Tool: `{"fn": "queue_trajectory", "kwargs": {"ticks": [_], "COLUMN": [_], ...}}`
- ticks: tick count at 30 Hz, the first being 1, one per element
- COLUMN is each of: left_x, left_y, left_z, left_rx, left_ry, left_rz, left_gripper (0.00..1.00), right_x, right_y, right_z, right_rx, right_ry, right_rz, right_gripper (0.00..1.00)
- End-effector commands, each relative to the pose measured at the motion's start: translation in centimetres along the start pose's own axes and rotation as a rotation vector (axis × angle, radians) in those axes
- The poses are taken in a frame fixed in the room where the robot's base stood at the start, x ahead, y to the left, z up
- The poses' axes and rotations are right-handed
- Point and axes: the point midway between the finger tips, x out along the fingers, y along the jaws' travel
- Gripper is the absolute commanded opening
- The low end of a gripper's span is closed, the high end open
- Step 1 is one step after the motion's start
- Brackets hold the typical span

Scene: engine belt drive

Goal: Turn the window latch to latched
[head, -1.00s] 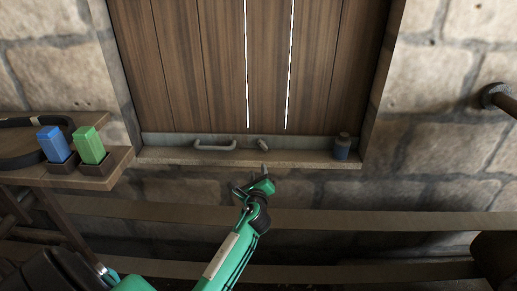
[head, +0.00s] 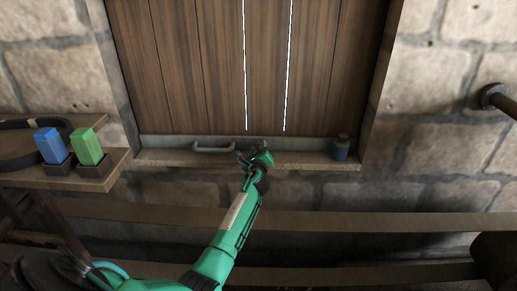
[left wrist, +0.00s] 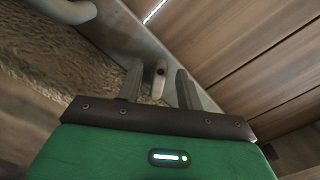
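The window latch (left wrist: 160,80) is a small pale lever on the grey bottom rail of the window. In the left wrist view it stands between the two dark fingers of my left gripper (left wrist: 159,68), with a gap on both sides. My left gripper is open. In the head view my left gripper (head: 248,157) is at the window sill, right of the pale handle (head: 213,148), and mostly hides the latch. The handle also shows in the left wrist view (left wrist: 66,8). My right gripper is not in view.
A dark jar (head: 341,147) stands at the right end of the sill (head: 305,160). At the left, a wooden shelf (head: 50,178) bears a blue block (head: 51,145), a green block (head: 87,146) and a black belt (head: 15,160). Stone wall surrounds the wooden window panel (head: 205,70).

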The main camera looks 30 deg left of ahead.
Motion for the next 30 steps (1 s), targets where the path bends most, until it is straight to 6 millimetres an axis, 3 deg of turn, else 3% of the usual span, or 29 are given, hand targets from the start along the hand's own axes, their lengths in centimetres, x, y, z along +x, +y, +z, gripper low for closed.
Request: {"fn": "queue_trajectory", "kwargs": {"ticks": [6,14,15,21,30], "left_x": [1.3,1.4,1.4,1.3,1.3], "left_y": [0.0,0.0,0.0,0.0,0.1], "left_z": [0.0,0.0,0.0,0.0,0.0], "left_rx": [0.0,0.0,0.0,0.0,-0.024], "left_ry": [-0.001,0.0,0.0,0.0,0.0], "left_rz": [0.0,0.0,0.0,0.0,0.0], "left_gripper": [0.37,0.37,0.35,0.0,0.0], "right_x": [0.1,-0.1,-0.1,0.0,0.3], "right_y": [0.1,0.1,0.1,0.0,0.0], "right_z": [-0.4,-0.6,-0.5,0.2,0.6], "right_rx": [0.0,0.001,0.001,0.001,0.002], "right_ry": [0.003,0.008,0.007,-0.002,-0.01], "right_rz": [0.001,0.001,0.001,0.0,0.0], "right_gripper": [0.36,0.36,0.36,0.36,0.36]}}
